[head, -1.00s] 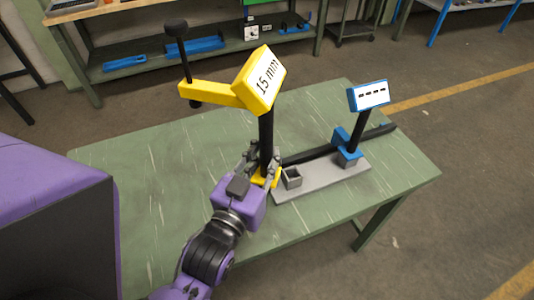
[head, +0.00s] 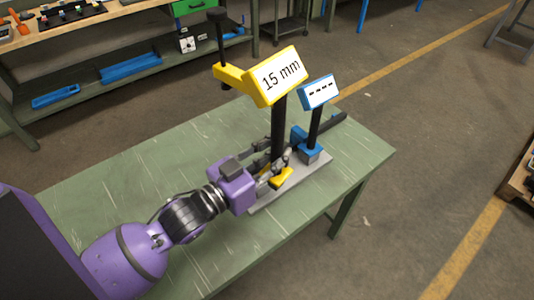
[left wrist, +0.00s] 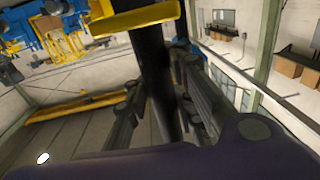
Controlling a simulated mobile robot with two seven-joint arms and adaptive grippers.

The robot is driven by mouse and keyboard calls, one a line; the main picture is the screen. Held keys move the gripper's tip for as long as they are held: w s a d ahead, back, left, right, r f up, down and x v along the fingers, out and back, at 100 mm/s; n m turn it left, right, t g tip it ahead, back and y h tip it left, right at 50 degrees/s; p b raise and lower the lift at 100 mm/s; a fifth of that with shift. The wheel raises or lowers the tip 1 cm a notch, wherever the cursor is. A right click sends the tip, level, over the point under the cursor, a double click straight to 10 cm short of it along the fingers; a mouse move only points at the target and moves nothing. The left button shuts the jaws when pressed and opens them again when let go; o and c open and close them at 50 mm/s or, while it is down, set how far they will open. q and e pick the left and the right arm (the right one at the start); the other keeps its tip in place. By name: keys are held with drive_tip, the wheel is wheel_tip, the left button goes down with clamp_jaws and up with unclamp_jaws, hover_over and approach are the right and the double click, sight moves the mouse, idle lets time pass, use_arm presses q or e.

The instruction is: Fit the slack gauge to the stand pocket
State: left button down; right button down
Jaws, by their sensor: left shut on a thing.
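The slack gauge (head: 276,77) is a yellow head reading "15 mm" on a black post, with a side arm carrying a black rod and a yellow foot (head: 283,178). My left gripper (head: 276,160) is shut on the post, which stands roughly upright. In the left wrist view the post (left wrist: 155,70) runs between the fingers (left wrist: 160,105). The grey stand plate (head: 318,170) lies on the table, and the yellow foot is over its left part. The pocket is hidden behind the foot and fingers; I cannot tell whether the foot touches it. My right gripper is not in view.
A blue-framed display (head: 319,92) showing dashes stands on a black post at the plate's far end, close right of the gauge head. A black bar (head: 332,124) extends behind it. The green table (head: 110,185) is clear on the left. A shelf bench stands behind.

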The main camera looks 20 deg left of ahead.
use_arm(q)
drive_tip(key=shift+w+a+r+m+g+h, duration=0.2)
drive_tip(key=shift+w+r+m+g+h, duration=0.1)
drive_tip(key=shift+w+m+h, duration=0.15)
drive_tip(key=w+a+m+g+h, duration=0.1)
drive_tip(key=w+a+h, duration=0.1)
drive_tip(key=a, duration=0.3)
drive_tip(key=shift+w+r+m+g, duration=0.35)
drive_tip(key=shift+w+g, duration=0.05)
drive_tip(key=shift+w, duration=0.4)
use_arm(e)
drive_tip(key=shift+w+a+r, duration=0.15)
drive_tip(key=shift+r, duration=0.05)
